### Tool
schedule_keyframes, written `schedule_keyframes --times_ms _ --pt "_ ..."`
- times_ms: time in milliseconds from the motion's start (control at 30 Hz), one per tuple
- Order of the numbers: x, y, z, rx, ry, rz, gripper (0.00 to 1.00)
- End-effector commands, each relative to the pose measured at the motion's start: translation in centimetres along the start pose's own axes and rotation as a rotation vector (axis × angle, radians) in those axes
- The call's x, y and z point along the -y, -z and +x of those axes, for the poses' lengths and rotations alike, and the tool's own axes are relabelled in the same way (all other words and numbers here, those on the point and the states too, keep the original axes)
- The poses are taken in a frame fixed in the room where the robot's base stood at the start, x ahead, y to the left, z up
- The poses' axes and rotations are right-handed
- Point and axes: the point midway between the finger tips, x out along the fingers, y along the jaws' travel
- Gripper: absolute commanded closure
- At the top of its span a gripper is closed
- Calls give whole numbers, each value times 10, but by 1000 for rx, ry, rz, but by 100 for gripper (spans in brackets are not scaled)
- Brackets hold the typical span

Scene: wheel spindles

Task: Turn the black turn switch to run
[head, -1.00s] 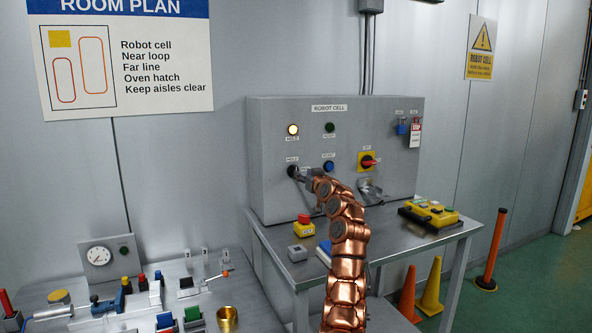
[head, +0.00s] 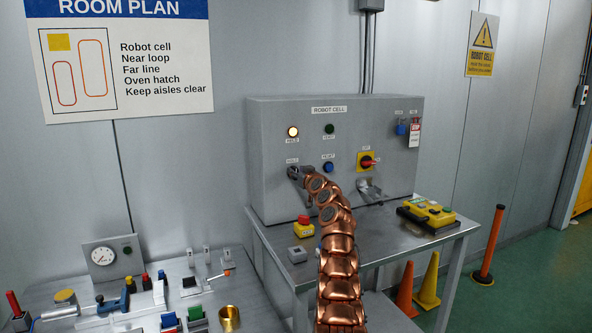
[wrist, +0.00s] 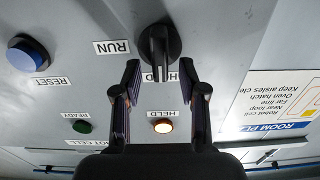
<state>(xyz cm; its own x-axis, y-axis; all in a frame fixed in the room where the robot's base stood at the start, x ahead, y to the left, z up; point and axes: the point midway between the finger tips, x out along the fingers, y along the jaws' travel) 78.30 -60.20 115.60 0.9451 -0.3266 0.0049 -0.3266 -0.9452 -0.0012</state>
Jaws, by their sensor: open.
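The black turn switch (wrist: 158,50) is on the grey robot cell panel (head: 270,130), in the upper middle of the upside-down wrist view. Its raised grip stands lengthwise toward my gripper and partly covers the HOLD label (wrist: 174,76). The RUN label (wrist: 112,47) is to its left in this view. My gripper (wrist: 160,67) is open, with its fingertips on either side of the grip's near end; whether they touch it cannot be told. In the head view my gripper (head: 297,174) is at the panel and largely hides the switch. The HELD lamp (wrist: 163,127) is lit.
The blue reset button (wrist: 27,54) and dark green ready lamp (wrist: 82,127) are near the switch. A red-and-yellow rotary switch (head: 367,161) is farther right. A yellow emergency-stop box (head: 304,227) and yellow pendant (head: 428,213) are on the table.

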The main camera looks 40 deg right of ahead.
Motion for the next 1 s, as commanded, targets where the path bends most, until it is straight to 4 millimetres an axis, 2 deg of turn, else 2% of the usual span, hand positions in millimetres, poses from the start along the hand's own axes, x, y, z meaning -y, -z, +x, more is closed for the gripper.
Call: schedule_keyframes --times_ms 600,1000 --pt "0 -3 8 4 -4 -1 58" --pt "1 -3 8 4 -3 -1 100"
